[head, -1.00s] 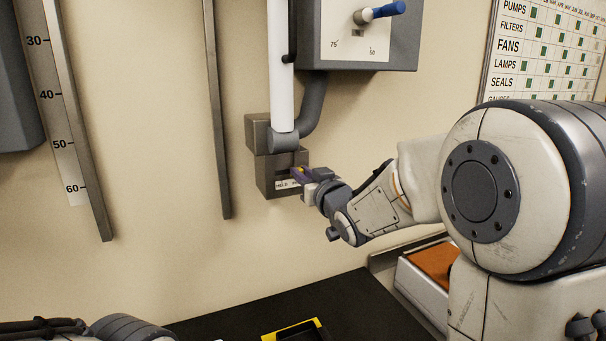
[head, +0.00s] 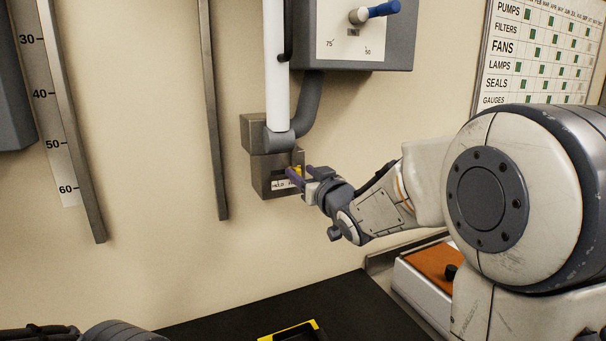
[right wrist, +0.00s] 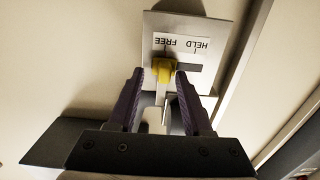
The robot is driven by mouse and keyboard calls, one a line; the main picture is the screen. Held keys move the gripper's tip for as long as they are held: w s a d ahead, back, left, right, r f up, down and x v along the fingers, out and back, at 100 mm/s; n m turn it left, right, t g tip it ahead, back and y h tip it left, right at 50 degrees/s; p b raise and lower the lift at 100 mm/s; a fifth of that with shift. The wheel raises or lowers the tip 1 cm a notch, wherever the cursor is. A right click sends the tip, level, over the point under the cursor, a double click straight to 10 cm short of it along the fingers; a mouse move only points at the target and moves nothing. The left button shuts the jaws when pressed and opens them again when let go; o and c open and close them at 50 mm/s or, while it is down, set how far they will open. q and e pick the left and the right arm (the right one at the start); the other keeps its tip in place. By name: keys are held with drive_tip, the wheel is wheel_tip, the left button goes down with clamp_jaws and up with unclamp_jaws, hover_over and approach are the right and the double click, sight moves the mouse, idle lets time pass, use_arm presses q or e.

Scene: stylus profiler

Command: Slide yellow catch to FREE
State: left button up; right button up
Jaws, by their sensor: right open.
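The yellow catch (right wrist: 163,71) sits in a dark slot on a metal plate (right wrist: 222,30), which appears upside down in the right wrist view. It is at the end of the slot by the word FREE, with HELD at the other end. In the head view the catch (head: 298,170) shows small on the grey wall box (head: 263,180), partly hidden by my gripper. My right gripper (right wrist: 155,80) is open, its purple fingers on either side of the catch. I cannot tell whether either finger touches it.
A white pipe (head: 276,80) and a grey elbow (head: 309,105) stand above the box. A grey cabinet with a blue-handled lever (head: 382,10) hangs higher. A vertical rail (head: 213,120) is left of the box. A black bench top (head: 355,308) lies below, with a yellow-edged tray (head: 288,331).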

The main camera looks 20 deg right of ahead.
drive_tip(key=s+d+b, duration=0.1)
drive_tip(key=s+b, duration=0.1)
drive_tip(key=s, duration=0.8)
drive_tip(key=shift+d, duration=0.1)
